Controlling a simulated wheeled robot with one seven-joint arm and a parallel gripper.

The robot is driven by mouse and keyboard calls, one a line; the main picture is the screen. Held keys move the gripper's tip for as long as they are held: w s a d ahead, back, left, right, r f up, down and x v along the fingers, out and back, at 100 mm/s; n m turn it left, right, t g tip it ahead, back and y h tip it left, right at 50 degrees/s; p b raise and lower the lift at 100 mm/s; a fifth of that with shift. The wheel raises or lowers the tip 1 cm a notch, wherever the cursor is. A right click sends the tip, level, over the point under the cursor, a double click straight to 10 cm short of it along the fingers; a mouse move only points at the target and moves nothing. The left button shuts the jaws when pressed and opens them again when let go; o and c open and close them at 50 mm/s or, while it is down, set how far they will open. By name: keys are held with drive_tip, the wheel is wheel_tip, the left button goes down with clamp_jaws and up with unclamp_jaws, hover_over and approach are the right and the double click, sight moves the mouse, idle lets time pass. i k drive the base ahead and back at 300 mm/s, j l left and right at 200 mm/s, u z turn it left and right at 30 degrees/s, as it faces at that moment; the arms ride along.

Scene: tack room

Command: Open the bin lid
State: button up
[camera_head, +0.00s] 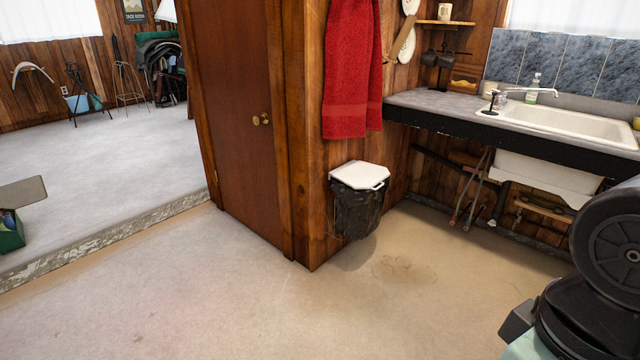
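A small bin (355,209) with a dark, bag-like body hangs or stands against the wood-panelled wall corner, right of the brown door. Its white lid (361,176) is shut and lies flat on top, with a small handle or tab (378,185) at its right front edge. Part of my arm shows large and dark at the lower right, well apart from the bin. My gripper is not in the picture.
A red towel (350,70) hangs just above the bin. A counter (430,103) with a white sink (570,121) runs along the right, pipes beneath it. The brown door (235,120) is closed. The floor (270,310) before the bin is clear; a raised step edge (110,238) lies left.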

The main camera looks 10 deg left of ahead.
sight(360, 175)
drive_tip(key=u, duration=0.25)
drive_tip(key=i+j, duration=0.1)
drive_tip(key=i, duration=0.85)
drive_tip(key=i+j, duration=0.1)
drive_tip(key=i, duration=0.85)
